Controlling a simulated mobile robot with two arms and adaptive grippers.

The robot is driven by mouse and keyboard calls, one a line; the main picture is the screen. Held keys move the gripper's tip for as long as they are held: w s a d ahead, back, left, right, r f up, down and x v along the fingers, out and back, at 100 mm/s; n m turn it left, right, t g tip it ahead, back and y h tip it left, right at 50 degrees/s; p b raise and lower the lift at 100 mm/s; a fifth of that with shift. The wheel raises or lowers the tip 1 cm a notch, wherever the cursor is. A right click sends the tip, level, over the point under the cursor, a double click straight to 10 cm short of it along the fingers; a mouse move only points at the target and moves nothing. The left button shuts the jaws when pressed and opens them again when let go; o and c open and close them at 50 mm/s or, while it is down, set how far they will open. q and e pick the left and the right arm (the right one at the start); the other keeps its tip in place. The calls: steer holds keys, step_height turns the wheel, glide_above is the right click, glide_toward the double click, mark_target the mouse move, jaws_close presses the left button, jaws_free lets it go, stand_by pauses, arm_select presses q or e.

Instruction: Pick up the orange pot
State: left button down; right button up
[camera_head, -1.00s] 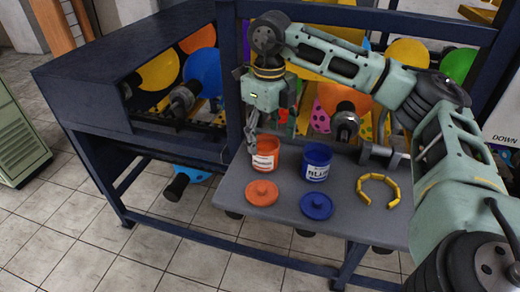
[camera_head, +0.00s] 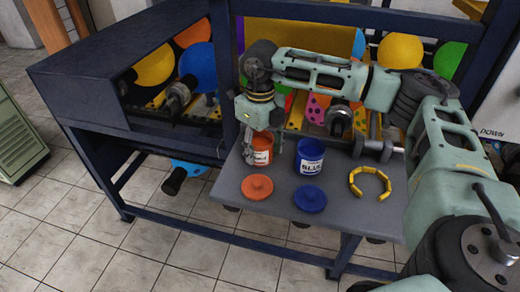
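The orange pot (camera_head: 261,156) with a white label stands upright on the grey shelf (camera_head: 330,208), at its back left. My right gripper (camera_head: 256,148) points down right at the pot, with a finger along the pot's left side. The gripper hides the pot's top, and I cannot tell how far apart its fingers are or whether they touch the pot. My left gripper is not in view.
The blue pot (camera_head: 310,158) stands close to the right of the orange one. An orange lid (camera_head: 257,187), a blue lid (camera_head: 310,198) and a yellow segmented ring (camera_head: 370,183) lie in front. Dark blue frame bars (camera_head: 350,12) and balloons are behind.

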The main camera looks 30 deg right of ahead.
steer(key=c, duration=0.7)
steer(key=shift+c, duration=0.3)
steer(key=shift+r, duration=0.2)
